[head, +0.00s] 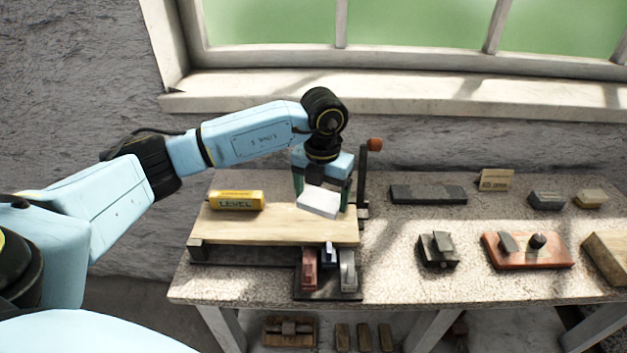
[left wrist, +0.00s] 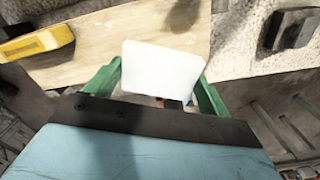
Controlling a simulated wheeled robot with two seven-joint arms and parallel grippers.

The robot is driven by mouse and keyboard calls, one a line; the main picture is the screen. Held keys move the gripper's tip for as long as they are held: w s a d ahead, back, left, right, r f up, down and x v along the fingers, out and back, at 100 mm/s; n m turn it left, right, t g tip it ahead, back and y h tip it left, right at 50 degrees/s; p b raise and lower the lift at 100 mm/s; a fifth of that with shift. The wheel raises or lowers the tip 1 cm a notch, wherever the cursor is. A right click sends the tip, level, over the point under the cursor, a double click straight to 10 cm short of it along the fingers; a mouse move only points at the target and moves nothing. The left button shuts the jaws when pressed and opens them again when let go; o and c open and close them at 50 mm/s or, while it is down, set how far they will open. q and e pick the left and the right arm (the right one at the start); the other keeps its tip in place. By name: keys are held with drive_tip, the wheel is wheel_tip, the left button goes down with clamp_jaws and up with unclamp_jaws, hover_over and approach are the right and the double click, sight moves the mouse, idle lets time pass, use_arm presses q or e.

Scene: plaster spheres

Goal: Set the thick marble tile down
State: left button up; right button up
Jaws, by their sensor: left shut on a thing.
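The thick marble tile (head: 319,203) is a white slab, slightly tilted in the head view. My left gripper (head: 322,190) is shut on it, with a green finger at either side. The tile (left wrist: 163,69) also shows between the fingers in the left wrist view. It is over the right part of a pale wooden board (head: 275,228) on the workbench. I cannot tell whether its lower edge touches the board. The gripper hides part of the tile. My right gripper is not in view.
A dark post with an orange knob (head: 374,144) stands close right of the gripper. Small red, blue and grey clamps (head: 328,272) sit in front. A dark block (head: 428,194) and a red-based plane (head: 527,252) lie right.

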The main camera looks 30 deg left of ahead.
use_arm(q)
drive_tip(key=n, duration=0.1)
drive_tip(key=a+n, duration=0.1)
drive_tip(key=n, duration=0.1)
drive_tip(key=n+p, duration=0.1)
drive_tip(key=shift+s+a+f+n, duration=0.15)
drive_tip(key=shift+a+f+n, duration=0.05)
drive_tip(key=shift+a+n, duration=0.2)
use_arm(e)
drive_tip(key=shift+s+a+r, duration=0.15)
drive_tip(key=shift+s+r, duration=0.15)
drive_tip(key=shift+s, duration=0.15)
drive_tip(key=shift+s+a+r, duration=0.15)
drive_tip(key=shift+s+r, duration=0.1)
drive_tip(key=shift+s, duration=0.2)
use_arm(q)
drive_tip(key=b, duration=0.3)
hover_over(314, 225)
wheel_tip(314, 225, down, 5)
drive_tip(key=shift+a+f+b, duration=0.1)
drive_tip(key=shift+f+b, duration=0.2)
drive_tip(key=shift+f, duration=0.05)
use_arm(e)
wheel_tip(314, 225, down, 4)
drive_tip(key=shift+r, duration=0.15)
use_arm(q)
drive_tip(key=shift+r, duration=0.1)
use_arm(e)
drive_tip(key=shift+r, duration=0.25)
